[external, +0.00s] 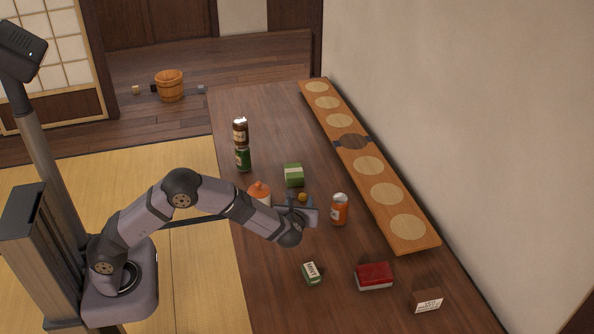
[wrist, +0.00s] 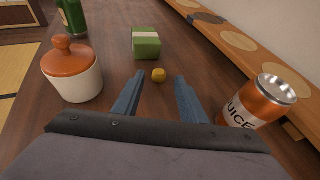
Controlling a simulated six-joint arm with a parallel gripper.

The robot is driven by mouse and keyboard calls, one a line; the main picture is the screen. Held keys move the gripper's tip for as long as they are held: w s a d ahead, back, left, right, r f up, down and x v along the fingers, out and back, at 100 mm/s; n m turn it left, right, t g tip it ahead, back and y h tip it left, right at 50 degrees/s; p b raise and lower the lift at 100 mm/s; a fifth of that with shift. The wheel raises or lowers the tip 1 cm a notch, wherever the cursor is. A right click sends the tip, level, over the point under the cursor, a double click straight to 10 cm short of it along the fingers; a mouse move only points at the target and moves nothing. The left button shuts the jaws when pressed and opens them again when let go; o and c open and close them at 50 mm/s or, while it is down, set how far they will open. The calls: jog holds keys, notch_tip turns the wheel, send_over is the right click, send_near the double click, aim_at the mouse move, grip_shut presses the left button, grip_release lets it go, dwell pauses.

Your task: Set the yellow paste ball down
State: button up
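The ball's underside is too small to make out.
A white jar with an orange lid (wrist: 75,68) stands left of my gripper, and an orange juice can (wrist: 257,102) stands right. A long board with round pads (external: 369,166) runs along the wall. Table front holds a red box (external: 374,275).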

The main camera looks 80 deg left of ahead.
jog(key=v, duration=0.7)
dwell(0.3)
jog(key=s+r+n+g+h+p, duration=0.3)
jog(key=s+r+n+g+p, duration=0.15)
jog(key=s+p, duration=0.4)
jog(key=s+d+r+n+h+p, duration=0.3)
jog(key=s+d+n+h+p, duration=0.1)
jog(key=s+n, duration=0.5)
jog(key=s+d+r+n+h+p, duration=0.4)
jog(key=s+d+n+p, duration=0.3)
jog(key=s, duration=0.6)
jog(key=shift+s+r+n+g+h+p, duration=0.25)
jog(key=shift+n+g+h+p, duration=0.2)
jog(key=shift+n+h, duration=0.5)
